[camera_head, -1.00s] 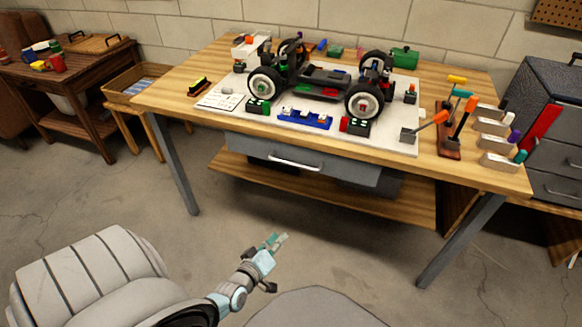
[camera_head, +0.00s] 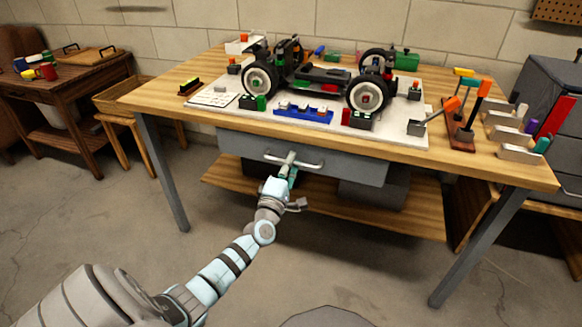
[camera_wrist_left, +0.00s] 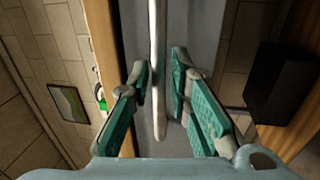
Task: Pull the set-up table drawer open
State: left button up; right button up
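The set-up table drawer (camera_head: 345,166) is a grey front under the wooden table top and looks shut. Its light bar handle (camera_head: 309,165) runs across the front. In the left wrist view the handle (camera_wrist_left: 157,60) passes between the two teal finger pads. My left gripper (camera_head: 288,168) is at the handle, near its left end, and in the left wrist view the gripper (camera_wrist_left: 158,92) is open around the bar. Gaps show between the bar and the pads on both sides. My right gripper is not in view.
The table (camera_head: 460,165) carries a white board with a car chassis, wheels, parts bins and tools. A lower wooden shelf (camera_head: 330,212) with dark boxes sits below the drawer. The floor in front is clear. A grey cabinet (camera_head: 560,130) stands at right.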

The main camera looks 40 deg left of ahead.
pick_arm(q)
jog(key=shift+w, duration=0.2)
grip_shut()
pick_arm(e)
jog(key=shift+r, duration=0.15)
